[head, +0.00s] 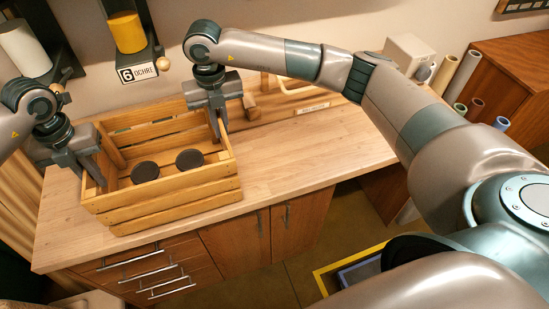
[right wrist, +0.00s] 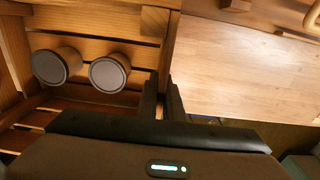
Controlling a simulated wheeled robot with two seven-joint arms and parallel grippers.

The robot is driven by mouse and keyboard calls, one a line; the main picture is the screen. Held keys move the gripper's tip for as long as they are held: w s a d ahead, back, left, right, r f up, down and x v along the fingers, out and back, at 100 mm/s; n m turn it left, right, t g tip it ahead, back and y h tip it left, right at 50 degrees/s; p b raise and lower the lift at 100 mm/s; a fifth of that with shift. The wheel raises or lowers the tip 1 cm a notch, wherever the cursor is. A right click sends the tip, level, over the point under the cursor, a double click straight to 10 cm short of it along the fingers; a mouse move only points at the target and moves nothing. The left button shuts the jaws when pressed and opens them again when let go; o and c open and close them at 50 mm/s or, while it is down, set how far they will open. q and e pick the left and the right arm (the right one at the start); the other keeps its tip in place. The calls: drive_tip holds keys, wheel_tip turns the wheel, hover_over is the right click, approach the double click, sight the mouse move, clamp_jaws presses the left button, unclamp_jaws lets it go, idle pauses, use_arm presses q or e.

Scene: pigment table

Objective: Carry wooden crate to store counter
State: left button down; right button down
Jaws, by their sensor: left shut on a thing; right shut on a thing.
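The wooden crate (head: 185,203), slatted and open at the top, sits on or just above the left part of the wooden counter (head: 300,155); I cannot tell which. Two round items with dark tops, a left one (head: 145,172) and a right one (head: 189,159), stand inside it. My left gripper (head: 98,178) is shut on the crate's left end wall. My right gripper (head: 218,130) is shut on its right end wall. In the right wrist view the crate wall (right wrist: 172,45) runs down between the fingers (right wrist: 162,100), and both round items (right wrist: 56,66) show inside.
The counter is clear to the right of the crate. A wooden rack with a pale handle (head: 297,87) stands along the wall behind. A white box-shaped device (head: 408,52) and several rolls (head: 465,75) are at the back right. A yellow floor marking (head: 335,268) shows below.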

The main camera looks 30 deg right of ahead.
use_arm(q)
drive_tip(key=shift+f+b, duration=0.45)
use_arm(e)
drive_tip(key=shift+f, duration=0.5)
use_arm(q)
drive_tip(key=c, duration=1.9)
unclamp_jaws()
use_arm(e)
drive_tip(key=c, duration=1.9)
unclamp_jaws()
use_arm(q)
drive_tip(key=shift+s, duration=0.1)
use_arm(e)
drive_tip(key=shift+s, duration=0.1)
use_arm(q)
drive_tip(key=shift+r, duration=0.15)
wheel_tip(320, 180, up, 12)
drive_tip(key=shift+f, duration=0.1)
use_arm(e)
drive_tip(key=shift+r, duration=0.15)
wheel_tip(320, 180, up, 12)
drive_tip(key=shift+f, duration=0.1)
